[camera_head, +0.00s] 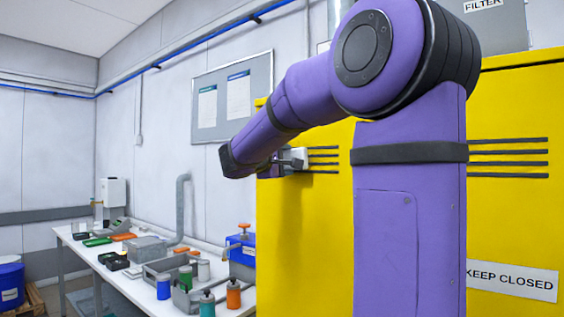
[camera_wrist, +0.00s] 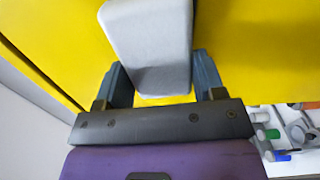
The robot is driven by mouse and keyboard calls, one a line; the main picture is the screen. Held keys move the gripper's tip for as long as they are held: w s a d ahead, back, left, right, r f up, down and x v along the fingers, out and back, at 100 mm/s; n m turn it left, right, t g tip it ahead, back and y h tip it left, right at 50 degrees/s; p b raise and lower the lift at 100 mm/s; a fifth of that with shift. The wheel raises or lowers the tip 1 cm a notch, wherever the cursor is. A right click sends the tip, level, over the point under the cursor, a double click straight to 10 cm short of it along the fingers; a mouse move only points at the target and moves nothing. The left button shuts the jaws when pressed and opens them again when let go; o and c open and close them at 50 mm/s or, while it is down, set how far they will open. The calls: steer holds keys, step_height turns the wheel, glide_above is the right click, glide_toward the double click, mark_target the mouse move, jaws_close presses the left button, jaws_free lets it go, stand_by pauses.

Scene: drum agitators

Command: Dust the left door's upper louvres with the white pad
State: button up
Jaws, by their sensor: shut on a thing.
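The yellow cabinet's left door (camera_head: 320,230) has a set of dark horizontal louvre slots (camera_head: 323,160), partly hidden behind my purple arm. My gripper (camera_head: 287,162) is at the left end of these slots, by the door's left edge. It is shut on the white pad (camera_head: 299,156), which also shows in the wrist view (camera_wrist: 152,45), held between both fingers against a yellow background. I cannot tell whether the pad touches the door.
More louvre slots (camera_head: 508,158) and a "KEEP CLOSED" sign (camera_head: 512,280) are on the cabinet to the right of my arm. A white bench (camera_head: 135,285) with bottles, trays and a blue container (camera_head: 243,257) stands at the left. A notice board (camera_head: 232,98) hangs behind.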

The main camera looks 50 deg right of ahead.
steer(key=shift+w+d, duration=0.1)
steer(key=shift+d, duration=1)
stand_by(0.8)
steer(key=shift+s+d, duration=0.1)
steer(key=shift+s, duration=1.85)
steer(key=shift+d, duration=0.1)
steer(key=shift+w, duration=1.95)
steer(key=a, duration=0.6)
steer(key=shift+s, duration=0.25)
